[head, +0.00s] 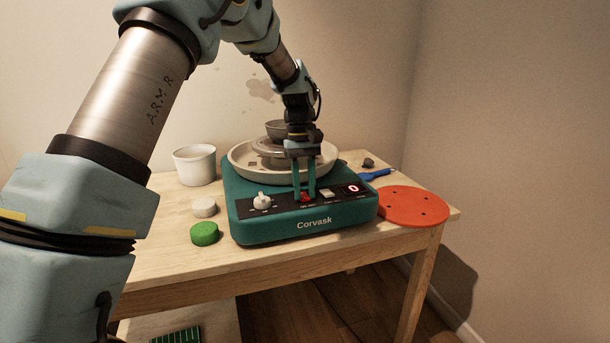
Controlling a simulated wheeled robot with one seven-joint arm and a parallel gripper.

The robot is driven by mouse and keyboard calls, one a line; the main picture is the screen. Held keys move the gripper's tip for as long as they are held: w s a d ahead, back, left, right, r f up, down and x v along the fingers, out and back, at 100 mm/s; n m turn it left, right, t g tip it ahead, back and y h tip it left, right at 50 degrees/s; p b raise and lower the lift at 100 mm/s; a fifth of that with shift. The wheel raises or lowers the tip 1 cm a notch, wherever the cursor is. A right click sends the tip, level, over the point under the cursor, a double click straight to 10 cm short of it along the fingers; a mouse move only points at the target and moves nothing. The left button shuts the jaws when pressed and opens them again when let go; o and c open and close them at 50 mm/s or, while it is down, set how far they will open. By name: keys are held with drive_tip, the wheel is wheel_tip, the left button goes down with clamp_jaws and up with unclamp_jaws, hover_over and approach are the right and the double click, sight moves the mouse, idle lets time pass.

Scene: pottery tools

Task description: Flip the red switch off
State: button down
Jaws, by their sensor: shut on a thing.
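The red switch (306,197) is on the dark front panel of a teal pottery wheel (262,228) marked Corvask. It is partly hidden by my fingers, and I cannot tell which way it is tipped. My gripper (305,196) reaches down from above, its two teal fingertips at the switch, one on each side, shut on it. On the same panel are a white knob (262,201) to the left, a pale button (327,193) to the right and a display (353,189) with a red 0.
A white cup (195,165), a pale round piece (204,207) and a green round piece (205,233) stand left of the wheel. A red-orange disc with holes (414,206) and a blue tool (377,174) lie to its right. The wooden table's (165,254) front left is clear.

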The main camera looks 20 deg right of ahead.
drive_tip(key=shift+w+r+g+p, duration=0.15)
drive_tip(key=shift+g+p, duration=0.25)
drive_tip(key=shift+p, duration=0.25)
drive_tip(key=c, duration=0.6)
unclamp_jaws()
drive_tip(key=v, duration=1)
drive_tip(key=shift+r, duration=0.3)
drive_tip(key=shift+w+a, duration=0.1)
